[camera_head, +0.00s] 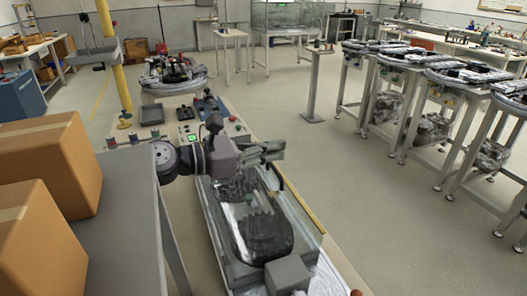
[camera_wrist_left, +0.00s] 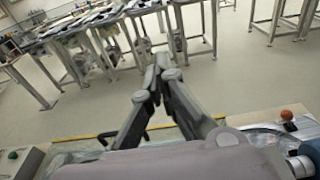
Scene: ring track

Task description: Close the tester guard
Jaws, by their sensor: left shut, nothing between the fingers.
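The tester (camera_head: 262,236) stands on the long bench in the lower middle of the head view, with a dark part inside it. Its guard (camera_head: 312,222) looks like a clear panel along the tester's right side; how far open it stands is hard to tell. A black curved handle (camera_head: 281,183) sits near the guard's far end and shows at the left in the wrist view (camera_wrist_left: 106,138). My left gripper (camera_head: 277,148) is shut and empty, above the tester's far end and close to the handle. I cannot tell whether they touch. My right gripper is out of view.
Cardboard boxes (camera_head: 45,160) stand on a grey table (camera_head: 130,215) at the left. A control box with a green display (camera_head: 193,138) and a grey tray (camera_head: 151,114) lie behind the arm. Stands with round tracks (camera_head: 395,60) line the right. The floor (camera_head: 350,170) between is clear.

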